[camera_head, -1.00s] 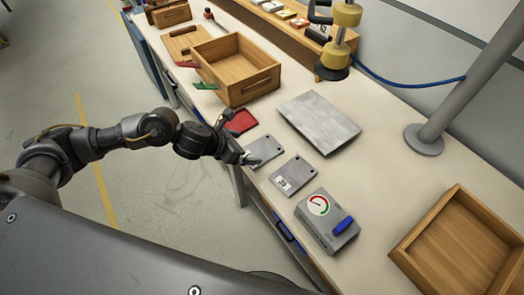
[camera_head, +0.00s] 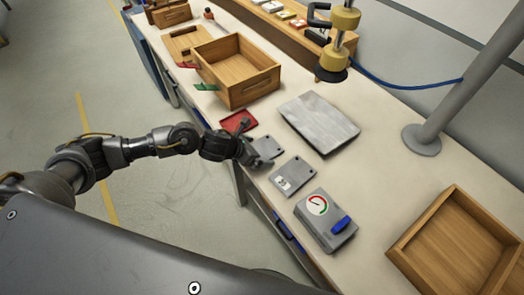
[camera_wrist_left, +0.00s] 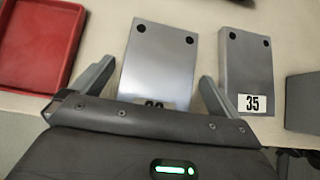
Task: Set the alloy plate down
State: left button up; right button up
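A small grey metal plate (camera_head: 267,146) lies flat on the workbench by my left gripper (camera_head: 256,157); I take it for the alloy plate. In the left wrist view this plate (camera_wrist_left: 160,58) has two dark holes at its far end, and its number label is mostly hidden by my gripper body. My left gripper's fingers stand wide apart, one on each side of the plate, with gaps showing. A similar grey plate (camera_head: 291,176) marked 35 lies beside it, also seen in the wrist view (camera_wrist_left: 247,65). My right gripper is not in view.
A red tray (camera_head: 238,122) lies to one side, near an open wooden box (camera_head: 237,70). A larger grey slab (camera_head: 319,122) lies behind the plates. A gauge box (camera_head: 326,220) with a blue part and a wooden tray (camera_head: 405,245) are to the right.

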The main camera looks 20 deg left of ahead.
pick_arm(q)
jog(key=c, duration=1.2)
jog(key=shift+w+r, duration=0.1)
jog(key=shift+c, duration=0.6)
